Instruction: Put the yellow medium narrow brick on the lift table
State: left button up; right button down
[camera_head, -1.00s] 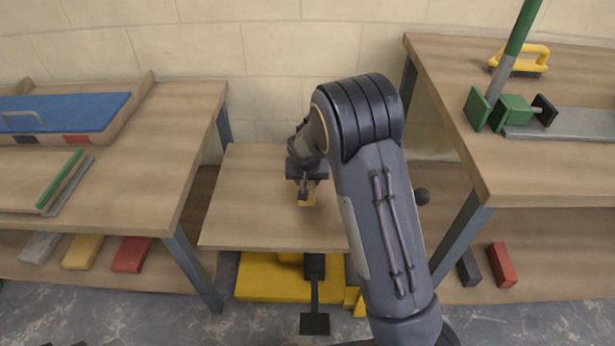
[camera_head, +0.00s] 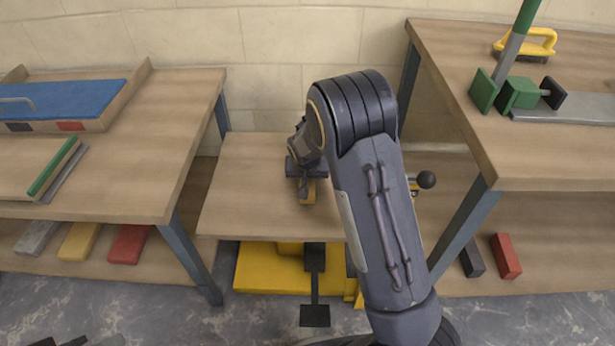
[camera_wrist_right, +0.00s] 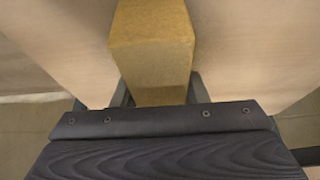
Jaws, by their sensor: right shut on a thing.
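The yellow brick (camera_wrist_right: 151,40) is between the fingers of my right gripper (camera_wrist_right: 158,92) in the right wrist view, and the gripper is shut on it. In the head view the right gripper (camera_head: 306,190) and the brick (camera_head: 309,193) are over the wooden top of the lift table (camera_head: 250,190). The brick is at or just above the top; I cannot tell whether it touches. My right forearm hides the right part of the table top. My left gripper is not in view.
A left bench (camera_head: 150,130) holds a blue-lidded tray (camera_head: 60,105). A grey, a yellow (camera_head: 78,241) and a red brick (camera_head: 129,244) lie on its lower shelf. A right bench (camera_head: 540,155) carries a green-handled tool (camera_head: 515,93). Black and red bricks (camera_head: 505,256) lie below it.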

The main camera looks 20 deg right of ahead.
jog(key=shift+f, duration=0.3)
jog(key=c, duration=0.9)
grip_release()
jog(key=shift+o, duration=0.7)
